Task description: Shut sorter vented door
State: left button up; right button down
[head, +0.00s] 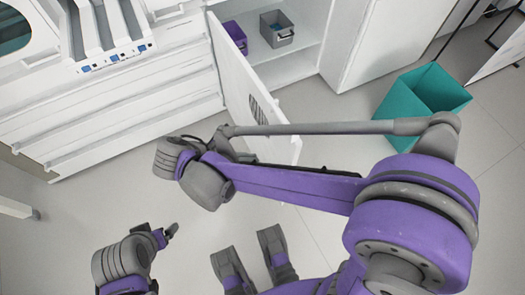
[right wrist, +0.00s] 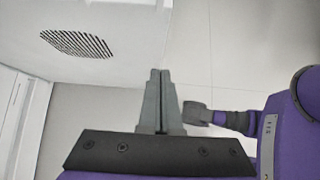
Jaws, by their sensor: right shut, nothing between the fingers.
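The white vented door (head: 245,85) stands open, swung out from the white sorter cabinet (head: 205,55). Its dark vent slots show in the head view and in the right wrist view on the door (right wrist: 120,65). My right arm crosses the head view and covers part of the door's lower edge.
Inside the open compartment are a purple bin (head: 236,36) and a grey bin (head: 277,28). A teal open bin (head: 425,100) stands on the floor to the right. The floor (head: 65,235) in front of the cabinet is mostly clear.

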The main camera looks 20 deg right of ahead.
jog(key=b, duration=0.3)
send_near(292, 154)
notch_tip(292, 154, down, 4)
jog(key=d, duration=0.3)
jog(key=shift+d+r, duration=0.15)
jog(key=shift+d, duration=0.1)
jog(key=shift+w+d, duration=0.1)
jog(key=shift+d, duration=0.25)
jog(key=shift+d, duration=0.1)
